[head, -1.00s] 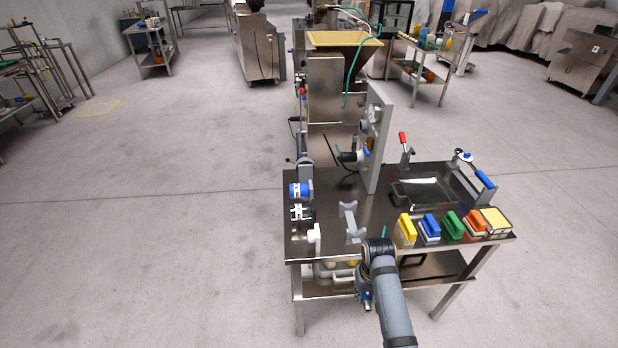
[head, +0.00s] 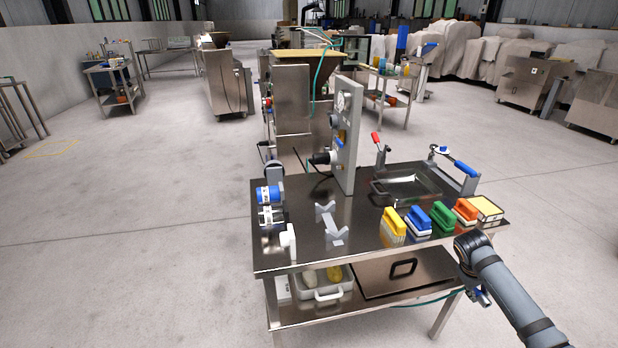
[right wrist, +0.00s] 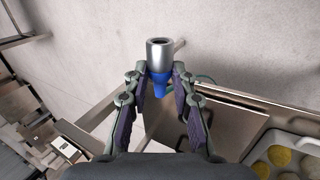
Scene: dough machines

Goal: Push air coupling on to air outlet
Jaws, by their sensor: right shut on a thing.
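My right gripper (head: 480,294) is at the right front corner of the steel table, low beside it. In the right wrist view my right gripper (right wrist: 160,85) is shut on the air coupling (right wrist: 160,58), a silver cylinder with a blue lower part. The coupling's open round end points away from the wrist. A teal hose (head: 428,301) runs from the lower shelf towards this gripper. I cannot pick out the air outlet with certainty in either view. My left gripper is not in view.
The steel table (head: 300,257) carries yellow, blue, green and orange handled blocks (head: 418,219) and an upright grey panel (head: 346,150). A white bin (head: 327,292) stands on its lower shelf. The floor right of the table is clear.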

